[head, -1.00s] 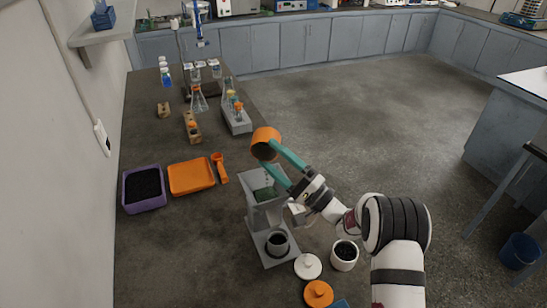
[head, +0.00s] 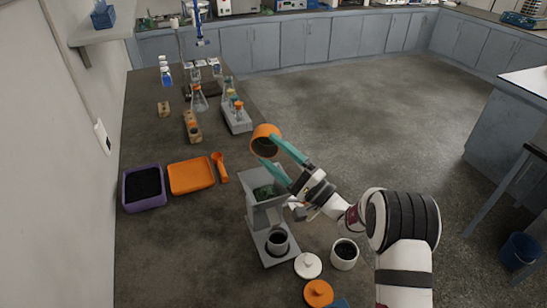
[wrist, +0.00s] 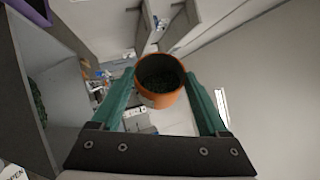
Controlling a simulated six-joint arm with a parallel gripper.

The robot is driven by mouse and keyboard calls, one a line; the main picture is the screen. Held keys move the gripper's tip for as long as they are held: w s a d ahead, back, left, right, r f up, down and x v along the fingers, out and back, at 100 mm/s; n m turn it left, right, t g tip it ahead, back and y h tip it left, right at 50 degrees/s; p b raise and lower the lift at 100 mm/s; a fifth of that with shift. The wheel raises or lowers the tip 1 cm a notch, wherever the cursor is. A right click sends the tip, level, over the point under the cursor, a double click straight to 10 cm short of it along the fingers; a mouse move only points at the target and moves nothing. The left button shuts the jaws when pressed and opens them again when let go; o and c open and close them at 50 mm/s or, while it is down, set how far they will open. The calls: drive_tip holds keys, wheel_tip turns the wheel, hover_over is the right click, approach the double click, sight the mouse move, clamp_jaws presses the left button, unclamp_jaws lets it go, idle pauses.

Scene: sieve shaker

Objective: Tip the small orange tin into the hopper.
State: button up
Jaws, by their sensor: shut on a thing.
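The small orange tin (head: 266,132) is held between the teal fingers of my gripper (head: 268,150), which is shut on it. The tin is tilted, its mouth partly facing the head camera, above the far rim of the hopper. In the wrist view the tin (wrist: 154,99) shows dark green grains inside. The grey hopper (head: 256,187) sits on top of a grey stand, below my fingers. Some dark green material lies in it, partly hidden by my gripper. No falling grains can be made out.
A dark cup (head: 278,242) stands on the stand's base under the hopper. To its right are a white jar (head: 344,255), a white lid (head: 307,265) and an orange lid (head: 318,292). An orange tray (head: 190,176), scoop (head: 219,168) and purple tray (head: 143,205) lie left. Glassware stands farther back.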

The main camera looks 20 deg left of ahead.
drive_tip(key=shift+w+r+m+h, duration=0.15)
drive_tip(key=shift+m+h, duration=0.25)
drive_tip(key=shift+m, duration=0.3)
drive_tip(key=m, duration=0.1)
drive_tip(key=r+m+h, duration=0.1)
drive_tip(key=m+h, duration=0.1)
drive_tip(key=shift+w+a+r+t, duration=0.1)
drive_tip(key=shift+w+r+t, duration=0.15)
drive_tip(key=shift+t, duration=0.15)
drive_tip(key=shift+w+m+h, duration=0.15)
drive_tip(key=shift+m+h, duration=0.25)
drive_tip(key=shift+m, duration=0.4)
drive_tip(key=m+h, duration=0.1)
drive_tip(key=r+m+h, duration=0.1)
drive_tip(key=shift+w+a+r+m+g, duration=0.1)
drive_tip(key=shift+w+a+m+g, duration=0.05)
drive_tip(key=shift+w+m+g, duration=0.2)
drive_tip(key=shift+w+m+g+h, duration=0.1)
drive_tip(key=shift+m+g+h, duration=0.25)
drive_tip(key=shift+m, duration=0.1)
drive_tip(key=shift+r, duration=0.1)
drive_tip(key=m+g+h, duration=0.1)
drive_tip(key=m+g, duration=0.1)
drive_tip(key=shift+w+a+r+m+h, duration=0.1)
drive_tip(key=shift+w+r+m+h, duration=0.25)
drive_tip(key=shift+r+m, duration=0.05)
